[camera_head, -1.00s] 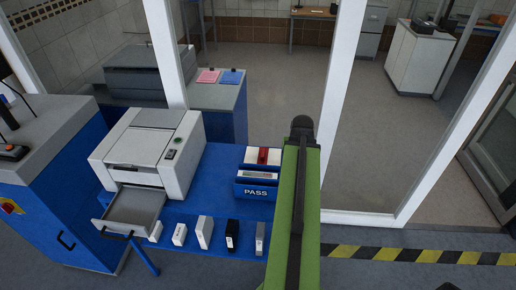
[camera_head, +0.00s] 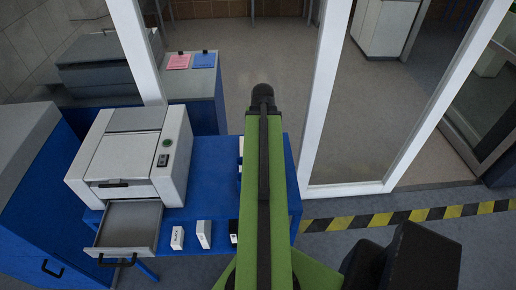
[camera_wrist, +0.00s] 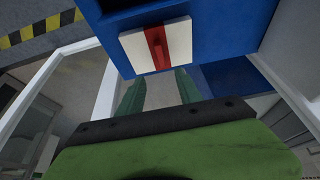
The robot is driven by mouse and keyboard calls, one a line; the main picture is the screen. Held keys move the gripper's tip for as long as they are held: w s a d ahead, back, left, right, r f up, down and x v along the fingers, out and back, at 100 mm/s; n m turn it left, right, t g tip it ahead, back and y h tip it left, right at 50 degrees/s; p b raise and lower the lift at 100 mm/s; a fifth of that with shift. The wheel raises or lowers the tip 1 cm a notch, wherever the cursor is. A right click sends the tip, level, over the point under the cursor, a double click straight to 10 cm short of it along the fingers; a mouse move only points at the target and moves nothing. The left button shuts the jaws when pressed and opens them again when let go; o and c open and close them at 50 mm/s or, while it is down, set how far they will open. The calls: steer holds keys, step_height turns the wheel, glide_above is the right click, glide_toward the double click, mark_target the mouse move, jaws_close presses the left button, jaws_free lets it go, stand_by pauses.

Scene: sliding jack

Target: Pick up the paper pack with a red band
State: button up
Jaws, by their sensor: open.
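The paper pack with a red band (camera_wrist: 135,45) is a white block with a red stripe across its middle, at the top centre of the wrist view. It lies against a blue surface. My gripper (camera_wrist: 160,76) is open, its two dark green fingers apart and pointing toward the pack's near edge. Nothing shows between the fingers, and they look clear of the pack, though the exact gap is hard to tell. In the head view my green arm covers the pack and most of its holder.
The blue table (camera_head: 206,182) carries a white printer-like machine (camera_head: 125,150) with an open drawer (camera_head: 130,228). Small boxes, including a white one (camera_head: 204,234), stand along the front edge. White window frames (camera_head: 325,90) rise behind. A striped floor strip (camera_head: 410,216) lies right.

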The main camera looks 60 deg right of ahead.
steer(key=b+x, duration=0.8)
steer(key=x, duration=0.2)
steer(key=shift+s+a+f, duration=0.1)
steer(key=shift+s, duration=0.1)
steer(key=shift+w+f, duration=0.1)
steer(key=shift+f, duration=0.05)
steer(key=b+x, duration=0.5)
steer(key=shift+w+f, duration=0.1)
steer(key=shift+f, duration=0.15)
steer(key=shift+r, duration=0.15)
jaws_close()
